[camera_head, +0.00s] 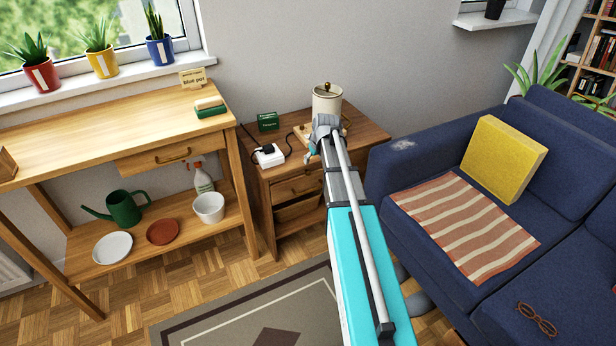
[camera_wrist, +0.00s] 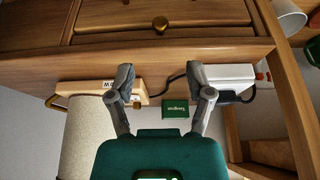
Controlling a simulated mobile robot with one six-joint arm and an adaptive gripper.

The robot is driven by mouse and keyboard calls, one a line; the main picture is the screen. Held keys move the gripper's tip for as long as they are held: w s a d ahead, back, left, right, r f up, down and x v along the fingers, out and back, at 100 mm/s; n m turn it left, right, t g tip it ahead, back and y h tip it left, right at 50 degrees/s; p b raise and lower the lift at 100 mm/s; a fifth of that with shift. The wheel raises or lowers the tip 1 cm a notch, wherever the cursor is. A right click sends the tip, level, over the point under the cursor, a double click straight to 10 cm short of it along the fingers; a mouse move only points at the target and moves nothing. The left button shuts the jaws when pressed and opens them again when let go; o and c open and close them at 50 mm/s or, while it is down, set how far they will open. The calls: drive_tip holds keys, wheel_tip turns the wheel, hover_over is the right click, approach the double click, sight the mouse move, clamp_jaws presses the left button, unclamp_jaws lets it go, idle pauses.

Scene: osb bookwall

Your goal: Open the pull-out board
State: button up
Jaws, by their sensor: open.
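The pull-out board is likely the slim wooden front panel (camera_wrist: 215,34) with a round brass knob (camera_wrist: 160,23), set into the front of the wooden side cabinet (camera_head: 376,137). It looks shut; its edges are hard to tell. In the wrist view the cabinet appears upside down, with the knob above my fingers. My gripper (camera_wrist: 160,85) is open and empty, its two fingers apart over the cabinet's top, with the knob beyond the fingertips.
On the cabinet stand a beige cylinder (camera_head: 327,104), a green card (camera_head: 268,121) and a white socket block (camera_head: 270,155) with a black cable. A wooden workbench (camera_head: 100,128) is at the left. A blue sofa (camera_head: 390,163) stands close at the right. A rug (camera_head: 240,318) lies in front.

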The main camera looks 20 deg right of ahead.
sight(309, 173)
drive_tip(key=shift+b+x, duration=4.45)
drive_tip(key=shift+x, duration=0.7)
clamp_jaws()
drive_tip(key=shift+a, duration=0.15)
drive_tip(key=shift+s, duration=0.1)
